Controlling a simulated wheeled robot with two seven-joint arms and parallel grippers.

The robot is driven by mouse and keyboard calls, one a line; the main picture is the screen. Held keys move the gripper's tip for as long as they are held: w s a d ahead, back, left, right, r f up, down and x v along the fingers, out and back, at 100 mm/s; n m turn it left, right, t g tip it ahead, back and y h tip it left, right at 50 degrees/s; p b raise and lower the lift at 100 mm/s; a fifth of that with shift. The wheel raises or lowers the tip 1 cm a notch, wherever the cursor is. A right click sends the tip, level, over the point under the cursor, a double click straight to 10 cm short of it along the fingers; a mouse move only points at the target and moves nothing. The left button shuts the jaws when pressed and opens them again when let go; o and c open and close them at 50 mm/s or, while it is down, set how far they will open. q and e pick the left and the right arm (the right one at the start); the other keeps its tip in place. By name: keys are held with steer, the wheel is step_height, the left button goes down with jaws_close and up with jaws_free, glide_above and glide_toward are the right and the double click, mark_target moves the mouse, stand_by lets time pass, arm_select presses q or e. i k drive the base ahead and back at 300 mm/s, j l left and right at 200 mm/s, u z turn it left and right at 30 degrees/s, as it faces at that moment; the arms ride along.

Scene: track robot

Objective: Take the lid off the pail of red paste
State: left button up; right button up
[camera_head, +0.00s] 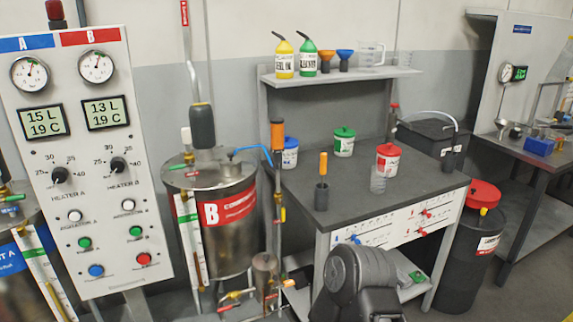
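A small pail with a red label (387,164) stands on the dark workbench, right of its middle. Its red lid (389,149) is on top. I cannot see inside it, so the paste is hidden. A clear cup (377,181) stands just in front of the pail. Neither of my grippers is in view. A dark, rounded link, which looks like part of my arm, shows at the bottom centre, in front of the bench and well below the pail.
On the workbench (345,207) stand a green-lidded pail (344,142), a blue-lidded pail (290,152) and a dark holder with an orange-handled tool (322,192). A shelf (335,77) with bottles and funnels is behind. Tank B (222,225) is left; a red-lidded drum (471,255) is right.

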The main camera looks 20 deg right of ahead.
mark_target(389, 149)
steer(key=z, duration=2.75)
steer(key=i, duration=4.25)
